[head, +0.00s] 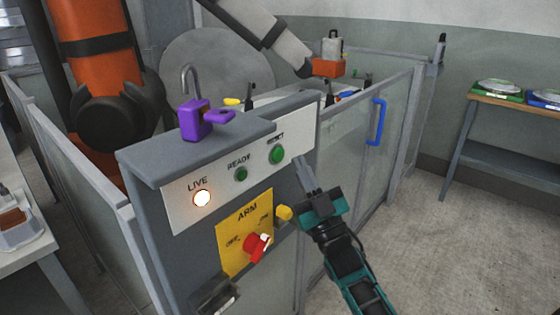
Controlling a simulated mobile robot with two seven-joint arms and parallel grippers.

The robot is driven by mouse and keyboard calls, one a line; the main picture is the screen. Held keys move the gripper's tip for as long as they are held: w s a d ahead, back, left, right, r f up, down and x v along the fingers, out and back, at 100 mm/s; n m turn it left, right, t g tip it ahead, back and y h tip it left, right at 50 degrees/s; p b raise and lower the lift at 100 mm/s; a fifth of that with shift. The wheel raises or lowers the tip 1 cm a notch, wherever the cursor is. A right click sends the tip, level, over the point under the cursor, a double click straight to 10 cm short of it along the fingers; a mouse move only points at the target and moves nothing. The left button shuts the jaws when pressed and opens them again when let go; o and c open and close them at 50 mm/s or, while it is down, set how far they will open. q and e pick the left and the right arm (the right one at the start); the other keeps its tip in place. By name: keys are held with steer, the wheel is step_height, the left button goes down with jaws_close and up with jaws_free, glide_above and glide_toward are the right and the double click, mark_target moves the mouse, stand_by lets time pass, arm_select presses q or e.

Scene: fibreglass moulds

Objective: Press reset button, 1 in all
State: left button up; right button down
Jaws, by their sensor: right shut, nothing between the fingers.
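The reset button (277,155) is a green round button at the right of the white panel (182,217), under a label that reads RESET. My right gripper (300,165) is shut and empty. Its fingertips are just right of the reset button in the picture, near the panel's right edge. I cannot tell how far they are from the panel in depth, but the button itself is uncovered. My left gripper is not in view.
The panel also has a lit LIVE lamp (202,198), a green READY lamp (241,174) and a red ARM switch (257,246). A glass fence with a blue handle (377,122) stands behind; floor is clear at right.

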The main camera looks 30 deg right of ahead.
mark_target(279, 155)
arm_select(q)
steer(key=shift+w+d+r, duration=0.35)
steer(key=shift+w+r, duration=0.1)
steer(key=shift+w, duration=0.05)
arm_select(e)
steer(key=shift+w+a, duration=0.3)
steer(key=shift+w, duration=0.4)
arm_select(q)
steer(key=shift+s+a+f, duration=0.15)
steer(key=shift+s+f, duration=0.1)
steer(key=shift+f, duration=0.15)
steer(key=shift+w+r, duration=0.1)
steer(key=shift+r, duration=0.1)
arm_select(e)
steer(key=shift+w, duration=0.1)
stand_by(0.4)
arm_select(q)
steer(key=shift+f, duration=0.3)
arm_select(e)
steer(key=shift+w+a, duration=0.15)
steer(key=shift+w, duration=0.15)
